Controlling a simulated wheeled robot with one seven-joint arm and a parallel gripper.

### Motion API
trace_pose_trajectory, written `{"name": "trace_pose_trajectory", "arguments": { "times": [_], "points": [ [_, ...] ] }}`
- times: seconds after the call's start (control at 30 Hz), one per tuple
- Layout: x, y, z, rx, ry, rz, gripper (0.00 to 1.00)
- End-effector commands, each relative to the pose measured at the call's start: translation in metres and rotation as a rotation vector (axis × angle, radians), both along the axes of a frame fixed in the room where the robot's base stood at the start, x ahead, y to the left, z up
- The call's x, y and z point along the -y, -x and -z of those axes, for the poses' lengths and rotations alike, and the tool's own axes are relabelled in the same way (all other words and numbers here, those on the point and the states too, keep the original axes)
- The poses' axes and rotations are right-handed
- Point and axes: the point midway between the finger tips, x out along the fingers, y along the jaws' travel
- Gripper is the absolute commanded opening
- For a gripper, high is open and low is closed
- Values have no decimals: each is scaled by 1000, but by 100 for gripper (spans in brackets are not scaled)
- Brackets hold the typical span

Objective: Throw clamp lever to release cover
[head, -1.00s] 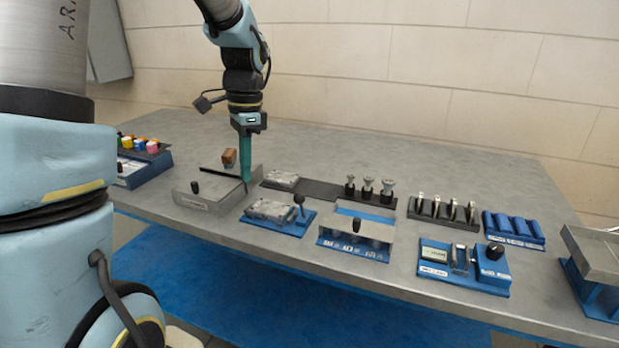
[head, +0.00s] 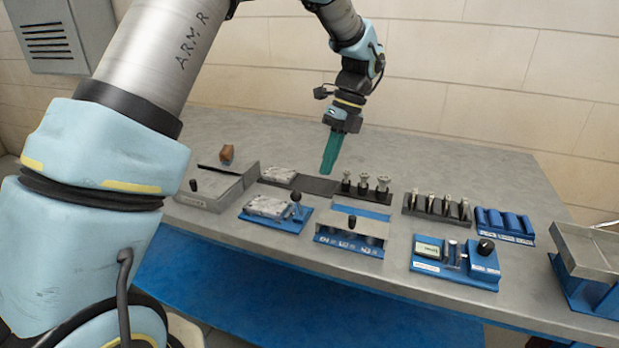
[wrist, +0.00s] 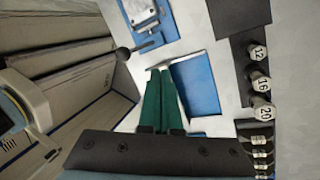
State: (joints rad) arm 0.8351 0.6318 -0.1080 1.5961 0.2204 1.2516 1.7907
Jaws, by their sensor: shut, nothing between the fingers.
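The clamp fixture is a blue base (head: 286,222) with a grey metal cover (head: 268,207) on its left part, in the head view. Its clamp lever (head: 296,203) has a black ball knob and stands up at the right of the cover. In the wrist view the knob (wrist: 122,54) is left of my fingertips, with the cover (wrist: 140,10) at the top. My gripper (head: 325,172) has green fingers held together, pointing down, with nothing in them. It hangs above the bench, behind and to the right of the lever, apart from it. In the wrist view the fingers (wrist: 161,68) lie side by side.
A blue stand with a grey top plate and black knob (head: 352,221) is right of the clamp fixture. Several numbered plugs (head: 362,184) stand behind it. A grey box (head: 212,192) with a black knob is at the left.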

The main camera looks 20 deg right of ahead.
Motion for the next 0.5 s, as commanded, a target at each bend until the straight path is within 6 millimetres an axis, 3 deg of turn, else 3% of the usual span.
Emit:
{"name": "trace_pose_trajectory", "arguments": {
  "times": [0.17, 0.3, 0.5],
  "points": [
    [-14, 4, 29, -1, -3, -1, 0],
    [-35, 8, 27, 1, 0, -2, 0],
    [-48, 12, 30, 1, 1, -2, 0]
  ]
}}
